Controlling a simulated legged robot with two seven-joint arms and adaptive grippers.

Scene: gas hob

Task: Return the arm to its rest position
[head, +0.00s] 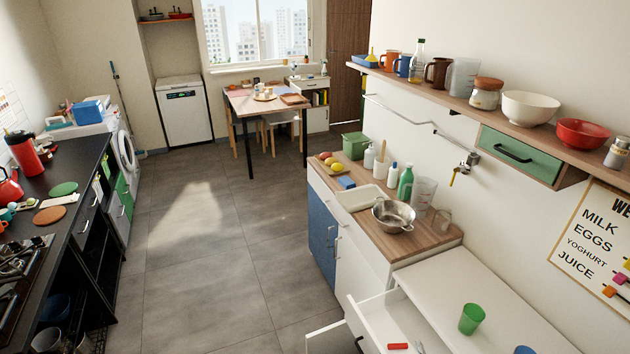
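Neither of my grippers nor any part of my arms shows in the head view, so their pose is hidden. The gas hob (22,262) is set in the black counter (90,165) at the left edge, only partly in view. A red kettle (9,186) stands on the same counter beyond the hob.
The grey tiled floor (200,245) is clear between the counters. At right, an open white drawer (392,318) juts out below the white worktop (455,275), which holds a green cup (471,318). A wooden shelf (450,98) with crockery runs along the right wall.

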